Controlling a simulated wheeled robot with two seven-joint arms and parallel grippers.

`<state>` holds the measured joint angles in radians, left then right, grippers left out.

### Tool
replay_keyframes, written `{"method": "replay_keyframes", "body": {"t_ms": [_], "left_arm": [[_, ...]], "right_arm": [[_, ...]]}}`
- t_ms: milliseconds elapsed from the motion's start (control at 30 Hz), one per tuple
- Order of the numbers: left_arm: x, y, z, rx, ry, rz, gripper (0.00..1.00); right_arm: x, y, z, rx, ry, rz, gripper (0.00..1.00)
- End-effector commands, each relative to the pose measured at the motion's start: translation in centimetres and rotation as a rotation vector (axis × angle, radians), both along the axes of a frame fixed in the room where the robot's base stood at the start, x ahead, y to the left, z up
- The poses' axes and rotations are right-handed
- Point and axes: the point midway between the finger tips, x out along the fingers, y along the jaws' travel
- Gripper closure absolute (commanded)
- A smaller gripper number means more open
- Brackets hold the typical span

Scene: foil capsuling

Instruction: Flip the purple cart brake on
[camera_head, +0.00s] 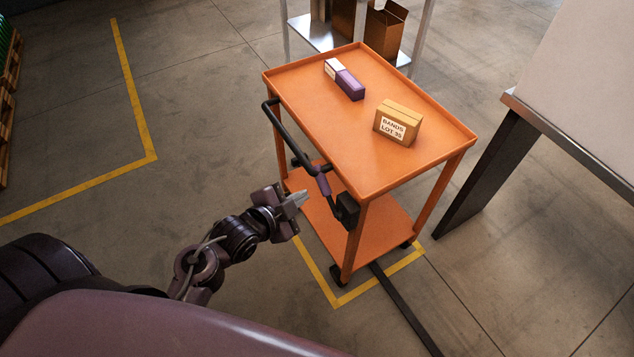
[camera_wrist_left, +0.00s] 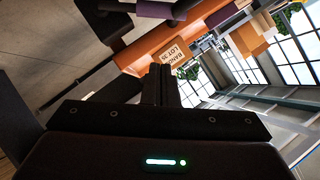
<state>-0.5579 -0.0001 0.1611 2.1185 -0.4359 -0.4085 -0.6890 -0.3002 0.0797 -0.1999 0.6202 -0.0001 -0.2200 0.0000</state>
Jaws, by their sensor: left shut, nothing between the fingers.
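The orange cart (camera_head: 340,160) stands with a black push handle (camera_head: 288,135) along its left side. A short purple brake lever (camera_head: 323,184) shows near the handle's lower end, beside a black housing (camera_head: 347,211) at the cart's front corner post. The lever leans up and to the left from the housing. My left gripper (camera_head: 304,197) is shut and empty, just left of the lever; a small gap seems to separate them. In the left wrist view its closed fingers (camera_wrist_left: 161,84) point toward the cart, and a purple piece (camera_wrist_left: 155,9) shows at the top. My right gripper is not in view.
On the cart top lie a purple-and-white box (camera_head: 346,82) and a brown box labelled BANDS LOT 35 (camera_head: 402,111). A table (camera_head: 570,150) stands at right, a shelf with cartons (camera_head: 384,30) behind. The floor left of the cart is clear, with yellow lines.

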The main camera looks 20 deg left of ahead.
Motion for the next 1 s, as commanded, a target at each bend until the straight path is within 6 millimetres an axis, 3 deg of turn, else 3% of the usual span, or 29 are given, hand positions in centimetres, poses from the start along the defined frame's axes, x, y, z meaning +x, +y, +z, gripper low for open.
{"method": "replay_keyframes", "body": {"t_ms": [400, 633, 1000], "left_arm": [[7.8, -2.2, -3.5, -0.005, -0.002, 0.000, 1.00], [9.1, -0.9, -6.0, 0.000, 0.001, 0.001, 1.00], [9.5, -0.6, -6.7, 0.000, -0.001, -0.001, 1.00]], "right_arm": [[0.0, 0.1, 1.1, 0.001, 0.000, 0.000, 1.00], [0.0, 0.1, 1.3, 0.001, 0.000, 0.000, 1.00], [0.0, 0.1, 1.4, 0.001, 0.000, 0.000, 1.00]]}}
